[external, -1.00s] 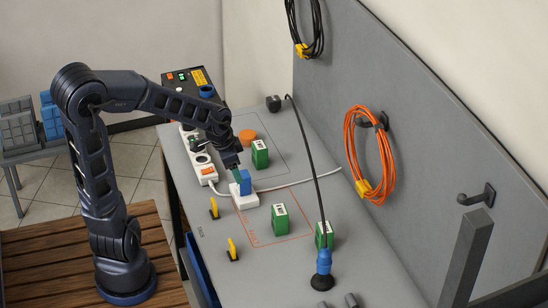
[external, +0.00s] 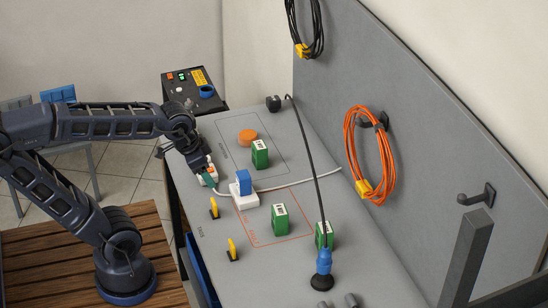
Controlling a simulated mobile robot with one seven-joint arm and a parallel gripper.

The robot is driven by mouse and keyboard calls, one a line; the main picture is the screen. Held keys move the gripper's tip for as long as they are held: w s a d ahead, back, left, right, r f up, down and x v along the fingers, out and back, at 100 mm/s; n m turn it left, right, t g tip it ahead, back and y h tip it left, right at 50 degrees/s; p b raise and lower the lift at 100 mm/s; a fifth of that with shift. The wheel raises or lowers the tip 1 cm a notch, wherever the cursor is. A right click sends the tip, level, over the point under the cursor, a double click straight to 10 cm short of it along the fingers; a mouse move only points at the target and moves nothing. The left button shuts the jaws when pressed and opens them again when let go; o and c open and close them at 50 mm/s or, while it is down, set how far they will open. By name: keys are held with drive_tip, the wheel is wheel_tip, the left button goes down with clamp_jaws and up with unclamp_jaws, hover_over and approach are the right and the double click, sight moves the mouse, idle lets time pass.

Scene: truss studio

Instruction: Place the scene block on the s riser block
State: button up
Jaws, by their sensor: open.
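A blue block (external: 244,182) sits upright on top of a low white block (external: 245,202), near the left corner of an orange outlined area on the grey bench. I take these for the scene block and the riser, but no lettering on them can be read. My gripper (external: 207,181) is open and points down, apart from the blue block and to its left, over the power strip. It hides most of that strip, and its fingers are small in this view.
Green blocks with white labels (external: 260,154) (external: 280,219) (external: 324,235) stand on the bench. An orange round piece (external: 247,137) lies behind. Yellow pieces (external: 214,208) (external: 233,250) line the front edge.

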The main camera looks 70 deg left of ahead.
drive_tip(key=shift+h, duration=0.4)
drive_tip(key=shift+s+d+r, duration=0.2)
drive_tip(key=shift+s+r, duration=0.1)
drive_tip(key=shift+s, duration=0.5)
drive_tip(key=shift+s+d+r, duration=0.15)
drive_tip(key=shift+s+r, duration=0.2)
drive_tip(key=shift+s, duration=0.4)
drive_tip(key=shift+s+d+r, duration=0.2)
drive_tip(key=shift+s+r, duration=0.1)
drive_tip(key=shift+s, duration=0.5)
